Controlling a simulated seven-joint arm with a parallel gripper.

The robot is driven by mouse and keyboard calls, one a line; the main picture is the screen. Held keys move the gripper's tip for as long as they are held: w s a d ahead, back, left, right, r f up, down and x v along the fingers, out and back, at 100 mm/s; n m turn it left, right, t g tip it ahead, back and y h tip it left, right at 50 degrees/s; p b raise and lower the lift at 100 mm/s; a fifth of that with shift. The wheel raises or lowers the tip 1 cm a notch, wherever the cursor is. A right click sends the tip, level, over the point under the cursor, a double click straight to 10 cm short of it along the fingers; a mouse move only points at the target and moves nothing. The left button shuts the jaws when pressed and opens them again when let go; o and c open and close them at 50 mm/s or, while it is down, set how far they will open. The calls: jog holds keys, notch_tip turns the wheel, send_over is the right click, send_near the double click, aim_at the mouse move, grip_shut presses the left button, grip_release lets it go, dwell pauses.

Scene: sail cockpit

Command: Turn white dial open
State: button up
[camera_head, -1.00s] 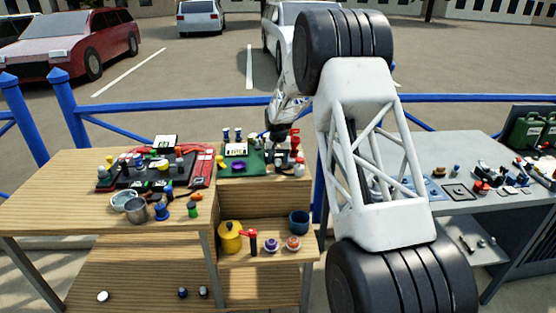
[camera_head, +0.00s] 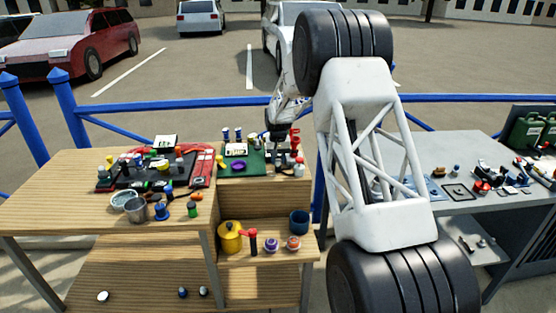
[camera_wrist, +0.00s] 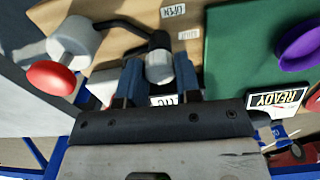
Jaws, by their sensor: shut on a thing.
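In the wrist view, the white dial (camera_wrist: 159,70) is a short pale cylinder with a black part at its far end. My gripper (camera_wrist: 158,78) has one blue finger on each side of it and is shut on it. Small labels reading OPEN (camera_wrist: 172,11) and SHUT (camera_wrist: 189,34) lie just beyond it on the wooden top. In the head view, my gripper (camera_head: 278,148) is low over the back right of the wooden bench, and the dial is too small to make out there. The dial's turn angle cannot be told.
A green mat (camera_wrist: 237,55), purple dish (camera_wrist: 302,42) and READY sign (camera_wrist: 277,99) are right. A cluttered tray (camera_head: 118,183) stands left in the head view.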

aim_at(278, 160)
jog(key=n, duration=0.3)
jog(key=shift+n, duration=0.4)
jog(key=n, duration=0.3)
jog(key=shift+n, duration=0.3)
jog(key=n, duration=0.6)
jog(key=shift+n, duration=0.3)
jog(key=o, duration=0.9)
jog(key=shift+r, duration=0.15)
notch_tip(278, 160, up, 7)
jog(key=shift+r, duration=0.3)
